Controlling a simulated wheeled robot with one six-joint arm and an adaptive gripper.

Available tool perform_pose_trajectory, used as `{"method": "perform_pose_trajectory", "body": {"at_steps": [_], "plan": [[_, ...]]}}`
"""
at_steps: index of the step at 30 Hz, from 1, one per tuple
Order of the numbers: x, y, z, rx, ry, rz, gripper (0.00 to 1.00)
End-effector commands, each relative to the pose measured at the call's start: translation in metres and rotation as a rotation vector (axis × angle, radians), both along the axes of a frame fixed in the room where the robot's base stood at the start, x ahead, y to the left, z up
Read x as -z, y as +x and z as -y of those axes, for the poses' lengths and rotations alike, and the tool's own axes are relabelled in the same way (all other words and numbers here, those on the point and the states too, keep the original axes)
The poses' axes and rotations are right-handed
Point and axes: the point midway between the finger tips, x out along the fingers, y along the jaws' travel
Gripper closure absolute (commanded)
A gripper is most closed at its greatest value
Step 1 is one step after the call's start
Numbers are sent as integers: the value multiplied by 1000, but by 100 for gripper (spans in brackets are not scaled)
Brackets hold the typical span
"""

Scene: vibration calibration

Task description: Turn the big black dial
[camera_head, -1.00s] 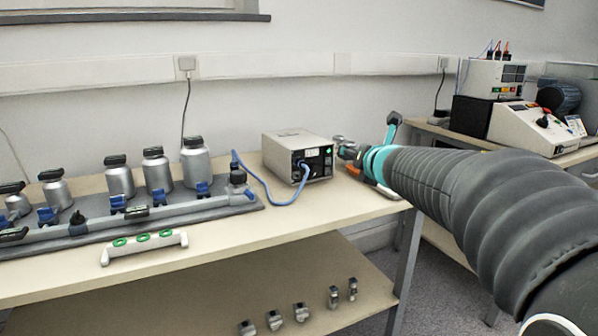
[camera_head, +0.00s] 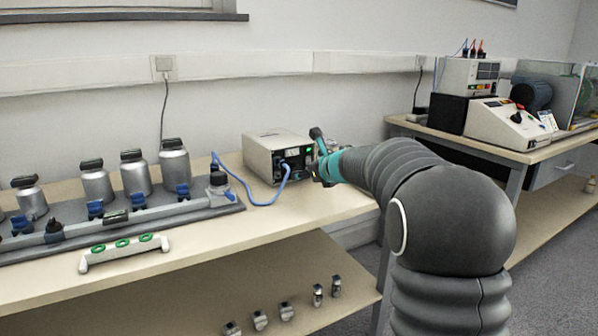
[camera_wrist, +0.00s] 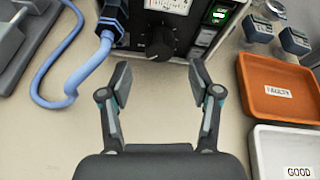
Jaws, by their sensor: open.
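The big black dial (camera_wrist: 160,43) is on the front face of a grey metal box, seen in the wrist view just beyond and between my fingertips. My gripper (camera_wrist: 160,78) is open and empty, its two fingers spread to the left and right of the dial. I cannot tell whether the fingers touch the box. In the head view the box (camera_head: 268,150) stands on the bench against the wall, and my gripper (camera_head: 322,170) is at its right front. The dial itself is not clear there.
A blue cable (camera_wrist: 80,75) plugs into the box left of the dial. A lit green switch (camera_wrist: 218,14) is to its right. An orange tray (camera_wrist: 278,88) and a white tray (camera_wrist: 285,145) lie at the right. Metal canisters (camera_head: 135,173) stand on a rail at left.

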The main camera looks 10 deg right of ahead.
Motion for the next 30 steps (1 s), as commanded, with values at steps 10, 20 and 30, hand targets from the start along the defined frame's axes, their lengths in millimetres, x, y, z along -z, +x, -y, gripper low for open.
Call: {"method": "perform_pose_trajectory", "body": {"at_steps": [10, 20, 30], "plan": [[15, 36, -13, 0, 1, 0, 37], [16, 39, -14, 1, 1, 1, 37], [16, 39, -14, 1, 1, 1, 97]]}}
